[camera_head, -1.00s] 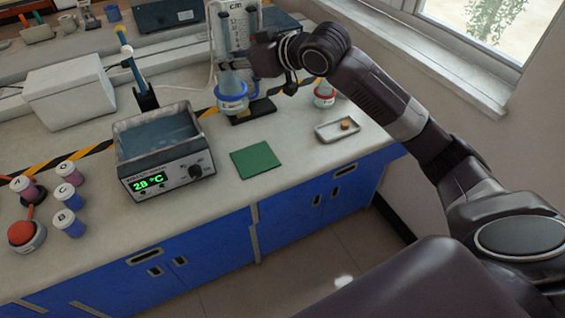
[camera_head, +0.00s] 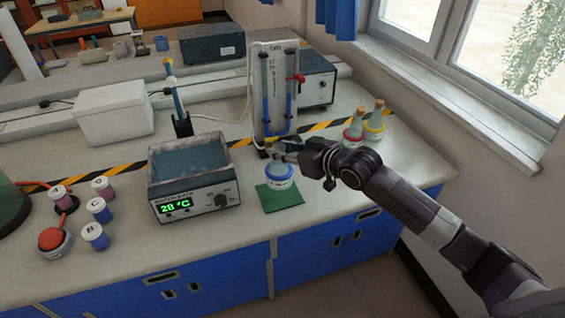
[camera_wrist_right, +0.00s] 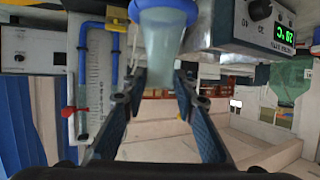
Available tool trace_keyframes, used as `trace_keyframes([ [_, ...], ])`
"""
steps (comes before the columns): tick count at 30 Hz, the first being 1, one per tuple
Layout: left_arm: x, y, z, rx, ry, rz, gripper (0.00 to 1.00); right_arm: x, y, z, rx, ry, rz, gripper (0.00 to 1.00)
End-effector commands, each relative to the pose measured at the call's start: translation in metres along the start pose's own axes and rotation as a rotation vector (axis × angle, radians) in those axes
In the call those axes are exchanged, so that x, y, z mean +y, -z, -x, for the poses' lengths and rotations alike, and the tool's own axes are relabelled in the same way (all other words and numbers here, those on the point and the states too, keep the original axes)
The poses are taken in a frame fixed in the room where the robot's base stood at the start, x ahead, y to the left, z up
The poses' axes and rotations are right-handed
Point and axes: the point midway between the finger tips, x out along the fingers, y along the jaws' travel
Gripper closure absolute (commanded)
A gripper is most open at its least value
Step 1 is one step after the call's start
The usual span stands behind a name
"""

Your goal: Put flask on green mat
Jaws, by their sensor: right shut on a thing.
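A flask with a blue ring (camera_head: 279,173) and a whitish body is over the green mat (camera_head: 283,196), covering its back part. I cannot tell whether its base touches the mat. My right gripper (camera_head: 285,147) is shut on the flask's upper part, coming in from the right. In the right wrist view the flask (camera_wrist_right: 160,42) sits between the two fingers (camera_wrist_right: 160,85), its blue ring at the top of the picture. The front of the mat is bare. My left gripper is not in view.
A water bath (camera_head: 190,175) reading 28 °C stands left of the mat. A stand with blue tubes (camera_head: 274,90) rises behind it. Flasks with a red ring (camera_head: 354,133) and a yellow ring (camera_head: 375,126) stand at right. Several small jars (camera_head: 97,210) are at left.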

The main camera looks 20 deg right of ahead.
Motion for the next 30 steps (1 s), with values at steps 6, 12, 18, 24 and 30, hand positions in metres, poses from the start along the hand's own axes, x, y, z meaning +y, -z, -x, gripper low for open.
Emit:
trace_keyframes([
  [6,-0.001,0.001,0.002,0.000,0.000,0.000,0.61,0.000,-0.015,-0.007,0.004,0.000,-0.001,1.00],
  [12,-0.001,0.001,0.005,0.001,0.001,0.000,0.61,0.000,-0.041,-0.018,0.004,0.000,-0.001,1.00],
  [18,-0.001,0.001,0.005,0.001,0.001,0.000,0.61,0.000,-0.046,-0.020,0.007,-0.001,0.002,1.00],
  [24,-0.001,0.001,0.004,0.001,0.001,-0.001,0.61,0.000,-0.048,-0.021,0.006,0.000,0.001,1.00],
  [30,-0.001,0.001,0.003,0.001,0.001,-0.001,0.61,0.000,-0.051,-0.022,0.001,0.000,0.000,0.59],
])
